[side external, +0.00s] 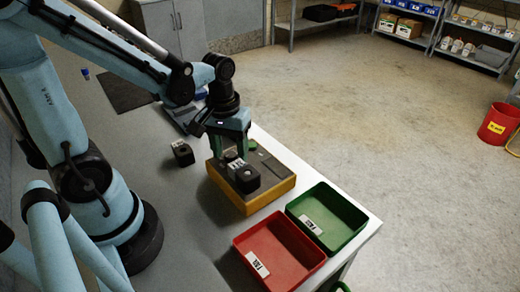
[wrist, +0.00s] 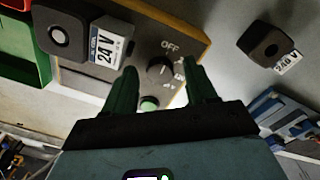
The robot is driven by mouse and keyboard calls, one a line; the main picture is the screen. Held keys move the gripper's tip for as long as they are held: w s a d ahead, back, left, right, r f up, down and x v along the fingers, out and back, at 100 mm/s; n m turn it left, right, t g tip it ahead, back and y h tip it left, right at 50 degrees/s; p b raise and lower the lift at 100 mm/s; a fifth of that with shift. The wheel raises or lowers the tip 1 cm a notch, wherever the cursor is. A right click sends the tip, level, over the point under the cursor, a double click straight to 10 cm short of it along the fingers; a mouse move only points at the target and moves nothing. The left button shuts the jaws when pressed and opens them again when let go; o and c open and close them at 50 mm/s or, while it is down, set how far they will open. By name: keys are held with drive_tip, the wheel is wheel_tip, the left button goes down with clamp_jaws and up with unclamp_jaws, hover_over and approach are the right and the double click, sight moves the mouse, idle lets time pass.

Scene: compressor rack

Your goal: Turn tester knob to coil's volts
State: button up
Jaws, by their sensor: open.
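The tester (side external: 222,190) is a yellow-sided box with a dark top on the bench, and it also shows in the wrist view (wrist: 190,37). Its dark round knob (wrist: 160,69) has OFF printed beside it; other markings are partly hidden by a finger, and the pointer's setting is hard to read. A black coil (wrist: 66,32) labelled 24 V sits on the tester; it also shows in the side view (side external: 244,177). My gripper (wrist: 160,74) is open, its green fingers on either side of the knob. Contact cannot be told. In the side view my gripper (side external: 231,147) points down over the tester.
Another black coil (side external: 183,153) stands on the bench left of the tester; its label in the wrist view (wrist: 288,63) seems to read 240 V. A green button (wrist: 149,103) is near the knob. Red (side external: 270,278) and green (side external: 355,217) trays stand at the front right.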

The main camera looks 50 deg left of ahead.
clamp_jaws()
idle(0.4)
drive_tip(key=m, duration=0.5)
drive_tip(key=shift+m, duration=2.4)
